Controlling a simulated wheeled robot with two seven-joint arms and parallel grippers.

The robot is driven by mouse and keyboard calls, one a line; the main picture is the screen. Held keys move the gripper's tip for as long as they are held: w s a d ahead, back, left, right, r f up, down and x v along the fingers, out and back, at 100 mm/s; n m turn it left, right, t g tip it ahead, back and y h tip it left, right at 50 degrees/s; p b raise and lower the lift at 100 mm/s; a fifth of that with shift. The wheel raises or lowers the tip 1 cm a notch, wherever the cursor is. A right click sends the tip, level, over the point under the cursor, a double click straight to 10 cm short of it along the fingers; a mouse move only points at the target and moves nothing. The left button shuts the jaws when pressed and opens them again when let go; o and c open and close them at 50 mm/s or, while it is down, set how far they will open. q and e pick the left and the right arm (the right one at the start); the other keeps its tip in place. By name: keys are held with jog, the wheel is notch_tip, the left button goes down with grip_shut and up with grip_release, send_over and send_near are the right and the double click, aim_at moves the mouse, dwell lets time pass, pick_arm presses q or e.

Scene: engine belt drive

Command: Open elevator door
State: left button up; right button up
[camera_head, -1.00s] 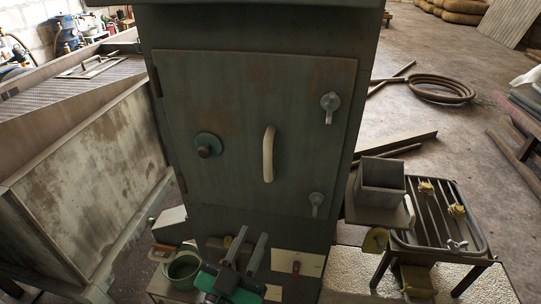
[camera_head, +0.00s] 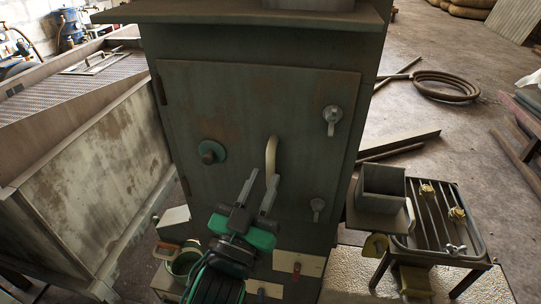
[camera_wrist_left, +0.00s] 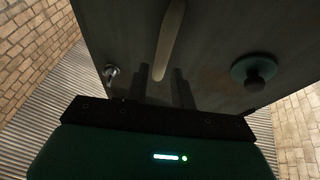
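The grey-green metal door (camera_head: 250,120) of the cabinet is shut. It has a pale vertical handle (camera_head: 271,155) in the middle, a round green knob (camera_head: 211,152) at the left, and two latches at the right, an upper one (camera_head: 332,118) and a lower one (camera_head: 317,207). My left gripper (camera_head: 262,186) is open, its two fingers pointing up just in front of the handle's lower end. In the left wrist view the handle (camera_wrist_left: 170,40) lies beyond the open fingers, with nothing visible between them. I cannot tell whether a finger touches the handle. My right gripper is not in view.
A stand with a square box (camera_head: 382,187) and a barred rack (camera_head: 440,220) are right of the cabinet. A large metal trough (camera_head: 95,170) stands left. A green pot (camera_head: 185,262) sits low at the front left. A coiled hose (camera_head: 445,86) lies on the floor behind right.

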aim_at(269, 170)
pick_arm(q)
jog(key=shift+p+x, duration=0.65)
jog(key=shift+x, duration=1.6)
jog(key=shift+f, duration=0.1)
grip_shut()
